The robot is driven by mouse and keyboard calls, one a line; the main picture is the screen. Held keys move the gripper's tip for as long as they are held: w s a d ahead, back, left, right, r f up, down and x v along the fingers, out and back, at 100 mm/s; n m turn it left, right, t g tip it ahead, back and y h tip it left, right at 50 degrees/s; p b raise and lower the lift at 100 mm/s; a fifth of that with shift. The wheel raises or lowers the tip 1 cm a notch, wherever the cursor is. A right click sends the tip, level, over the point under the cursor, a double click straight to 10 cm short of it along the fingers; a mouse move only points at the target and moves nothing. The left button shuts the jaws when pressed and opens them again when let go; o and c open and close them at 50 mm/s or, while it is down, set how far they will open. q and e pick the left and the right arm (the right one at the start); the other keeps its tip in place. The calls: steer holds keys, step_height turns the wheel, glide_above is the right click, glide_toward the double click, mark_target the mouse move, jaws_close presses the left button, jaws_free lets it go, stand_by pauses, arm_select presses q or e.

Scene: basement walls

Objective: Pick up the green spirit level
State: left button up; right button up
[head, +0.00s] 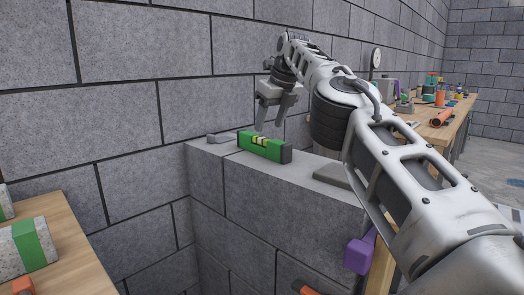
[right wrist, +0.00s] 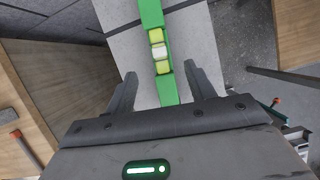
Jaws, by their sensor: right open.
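The green spirit level (head: 264,147) lies on top of a low grey block wall (head: 290,190) in the head view, with yellow vials and dark ends. My right gripper (head: 273,122) is above it, fingers pointing down, open and empty. In the right wrist view the green spirit level (right wrist: 155,45) runs lengthwise up the picture, its near end between the two open fingers of my right gripper (right wrist: 160,85). I cannot tell the exact height gap between the fingers and the level. My left gripper is not in view.
A small grey object (head: 221,138) lies left of the level on the ledge, and a flat grey piece (head: 332,176) lies to its right. A wooden table (head: 75,235) is at left front. A cluttered workbench (head: 445,125) stands at right. The block wall rises behind the ledge.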

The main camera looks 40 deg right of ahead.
mark_target(265, 139)
steer(key=shift+x, duration=3.4)
steer(key=shift+d, duration=0.1)
steer(key=c, duration=1.2)
